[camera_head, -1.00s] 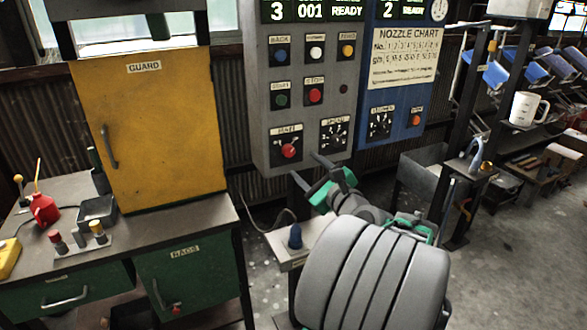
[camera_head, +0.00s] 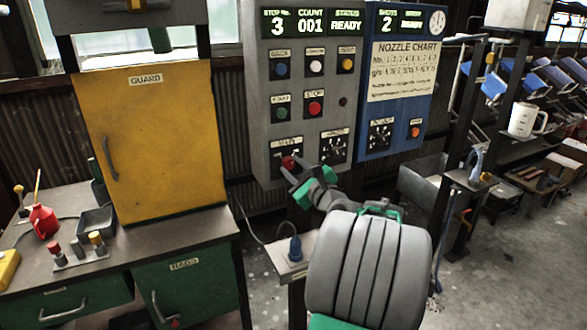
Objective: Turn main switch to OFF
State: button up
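The main switch is a red knob (camera_head: 288,161) on a dark dial plate labelled MAIN, low on the left side of the grey control panel (camera_head: 262,105). My gripper (camera_head: 294,174) is at this dial, with its dark fingers overlapping the plate and the lower edge of the knob. The knob's pointer and much of the dial are hidden, so its setting cannot be read. I cannot tell whether the fingers touch the knob or how far apart they are.
Right of the main switch is another dial (camera_head: 333,147). Above are several coloured buttons, including a red STOP button (camera_head: 315,109). A blue panel (camera_head: 397,110) adjoins on the right. A workbench (camera_head: 170,240) with a yellow guard (camera_head: 160,150) stands left.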

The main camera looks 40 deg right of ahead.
grip_shut()
jog(key=shift+n, duration=0.4)
jog(key=n+b, duration=0.1)
jog(key=n, duration=0.2)
jog(key=n+b, duration=0.2)
jog(key=n, duration=0.1)
jog(key=shift+n, duration=0.3)
jog(key=n+b, duration=0.2)
jog(key=n, duration=0.1)
jog(key=n+b, duration=0.2)
jog(key=n, duration=0.1)
jog(key=shift+g+h+b, duration=0.3)
jog(key=shift+g+b, duration=0.05)
jog(key=shift+g, duration=0.05)
jog(key=shift+a+n+b, duration=0.1)
jog(key=shift+n+b, duration=0.9)
jog(key=shift+r+n+b, duration=0.2)
jog(key=shift+n+b, duration=0.55)
jog(key=shift+n, duration=0.15)
jog(key=shift+r, duration=0.1)
